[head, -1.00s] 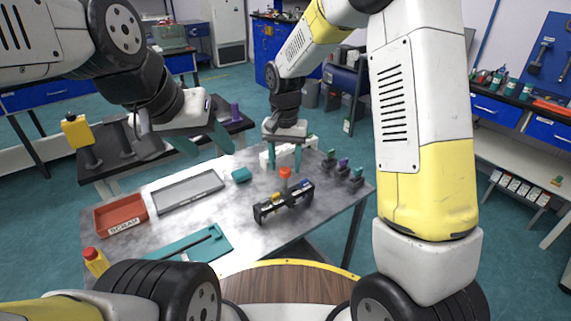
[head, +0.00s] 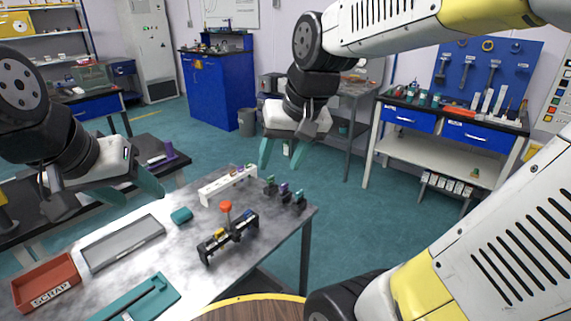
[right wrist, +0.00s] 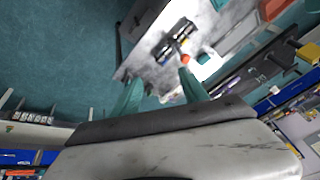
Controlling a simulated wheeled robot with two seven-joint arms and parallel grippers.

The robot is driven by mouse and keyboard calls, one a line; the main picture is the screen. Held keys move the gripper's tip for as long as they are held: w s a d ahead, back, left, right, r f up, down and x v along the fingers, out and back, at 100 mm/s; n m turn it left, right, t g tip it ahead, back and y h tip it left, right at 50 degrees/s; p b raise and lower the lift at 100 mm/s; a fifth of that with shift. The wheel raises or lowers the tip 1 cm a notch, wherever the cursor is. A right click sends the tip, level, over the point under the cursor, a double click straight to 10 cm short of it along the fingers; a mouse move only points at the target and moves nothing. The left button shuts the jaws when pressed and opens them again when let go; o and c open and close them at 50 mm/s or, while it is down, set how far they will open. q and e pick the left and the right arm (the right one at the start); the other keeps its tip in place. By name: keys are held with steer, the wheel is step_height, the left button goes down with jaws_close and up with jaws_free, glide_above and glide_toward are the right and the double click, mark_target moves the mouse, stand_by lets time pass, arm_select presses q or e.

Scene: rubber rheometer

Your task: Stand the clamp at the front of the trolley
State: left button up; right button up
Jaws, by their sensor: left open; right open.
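I cannot tell for certain which thing is the clamp. A black rack (head: 213,248) with a red-topped post (head: 226,207) stands upright on the grey metal table (head: 185,283); the rack also shows in the right wrist view (right wrist: 174,38). Several small dark stands (head: 285,193) with teal and purple tops are at the table's right edge. A shelved metal stand (head: 357,92), possibly the trolley, is at the back. My right gripper (head: 281,163) is open and empty, raised beyond the table's right part. My left gripper (head: 140,197) is open and empty over the table's far left side.
On the table are a red SCRAP bin (head: 46,287), a grey tray (head: 122,243), a teal block (head: 181,215), a teal board (head: 140,300) and a white slotted holder (head: 228,184). A workbench (head: 440,150) stands at right. Floor between it and the table is clear.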

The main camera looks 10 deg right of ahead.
steer(key=s+d+t, duration=0.1)
steer(key=s+d, duration=0.1)
steer(key=s, duration=0.4)
steer(key=shift+r+n+t, duration=0.15)
steer(key=shift+n+t, duration=0.15)
steer(key=shift+t, duration=0.1)
steer(key=shift+w+d, duration=0.1)
steer(key=shift+d, duration=0.05)
stand_by(1.4)
